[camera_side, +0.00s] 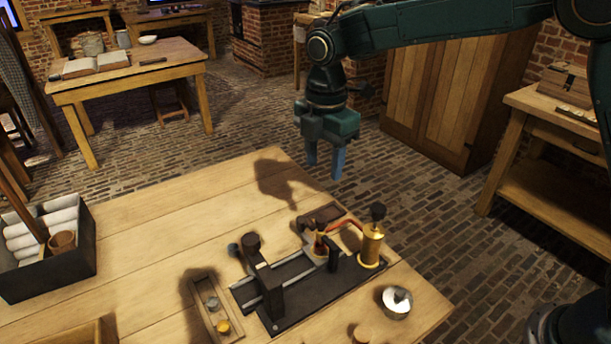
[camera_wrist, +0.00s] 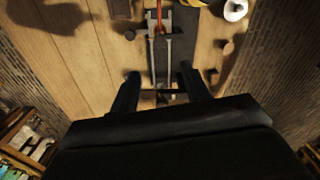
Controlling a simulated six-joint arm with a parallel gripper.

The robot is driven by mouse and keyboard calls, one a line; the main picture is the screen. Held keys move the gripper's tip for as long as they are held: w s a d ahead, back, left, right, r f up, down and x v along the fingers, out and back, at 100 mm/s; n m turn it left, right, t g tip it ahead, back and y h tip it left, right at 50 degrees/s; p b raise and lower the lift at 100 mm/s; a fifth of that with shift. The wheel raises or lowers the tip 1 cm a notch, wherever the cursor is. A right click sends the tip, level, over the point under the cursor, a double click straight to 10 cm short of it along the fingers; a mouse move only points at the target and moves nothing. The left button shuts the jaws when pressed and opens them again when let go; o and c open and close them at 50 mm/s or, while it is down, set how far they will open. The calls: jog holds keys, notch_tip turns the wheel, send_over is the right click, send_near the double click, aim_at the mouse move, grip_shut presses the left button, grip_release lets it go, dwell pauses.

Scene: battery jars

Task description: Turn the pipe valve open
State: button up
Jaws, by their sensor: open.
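The apparatus stands on a dark base plate (camera_side: 310,300) on the wooden table. A brass cylinder (camera_side: 371,246) with a dark knob (camera_side: 378,212) on top stands at its right end. A red curved pipe (camera_side: 345,228) runs from it to a small brass vessel (camera_side: 320,243). The red pipe also shows at the top of the wrist view (camera_wrist: 158,14). Which part is the valve, and its setting, I cannot tell for sure. My gripper (camera_side: 325,160) is open and empty, pointing down above the apparatus. Its two fingers (camera_wrist: 160,75) show apart in the wrist view.
Metal rails with a dark upright clamp (camera_side: 265,285) stand left of the brass parts. A small tray (camera_side: 215,307) lies left of them. A round metal dish (camera_side: 396,301) sits near the right edge. A dark box of white rolls (camera_side: 45,245) stands far left. The table's left middle is clear.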

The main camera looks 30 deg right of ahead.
aim_at(321, 218)
jog(key=shift+f, duration=0.15)
jog(key=shift+f, duration=6.8)
jog(key=c, duration=1)
